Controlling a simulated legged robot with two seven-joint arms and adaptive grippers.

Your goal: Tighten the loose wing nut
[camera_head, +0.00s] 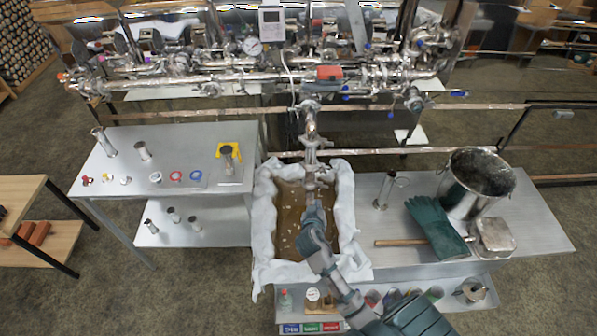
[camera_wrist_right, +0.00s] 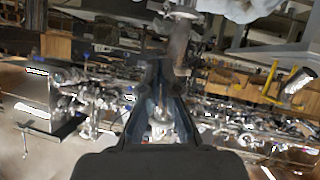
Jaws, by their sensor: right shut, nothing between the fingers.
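A steel drain pipe (camera_head: 310,128) with clamp fittings drops from the evaporator piping to a cloth-lined tub (camera_head: 262,215) of amber liquid. My right gripper (camera_head: 311,193) is at the lower end of this pipe, above the tub; whether it touches the pipe cannot be told. In the right wrist view its fingers (camera_wrist_right: 162,80) are shut with nothing held, and a pipe end (camera_wrist_right: 182,45) shows close beyond them. The loose wing nut cannot be made out; it is too small or hidden by the fingers. My left gripper is not in view.
The left table (camera_head: 120,180) holds small clamps, gaskets and cylinders. Dense steel piping (camera_head: 230,80) crosses the back.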

